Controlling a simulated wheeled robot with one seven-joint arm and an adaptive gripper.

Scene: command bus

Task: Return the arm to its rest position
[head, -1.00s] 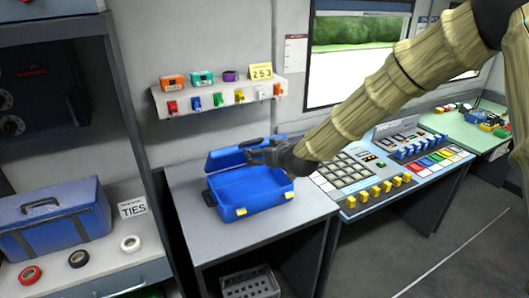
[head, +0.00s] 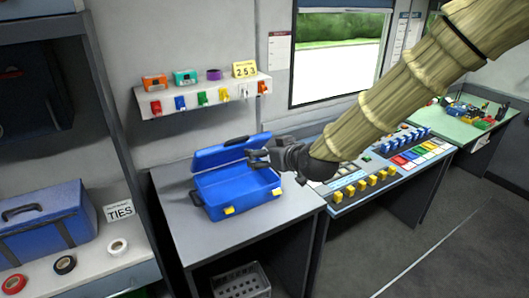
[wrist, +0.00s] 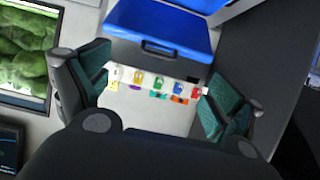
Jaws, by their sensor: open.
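My gripper (head: 258,156) is at the end of my raised arm, which comes in from the upper right of the head view. It is above the right side of an open blue case (head: 238,192) on the grey desk. In the wrist view, the two green-padded fingers of my gripper (wrist: 150,88) stand wide apart with nothing between them. The blue case (wrist: 160,42) shows beyond them at the top of that view. Whether the gripper touches the case lid cannot be told.
A control console (head: 365,175) with yellow and blue knobs stands under my arm. A shelf unit at left holds another blue case (head: 45,222). Floor at lower right is clear.

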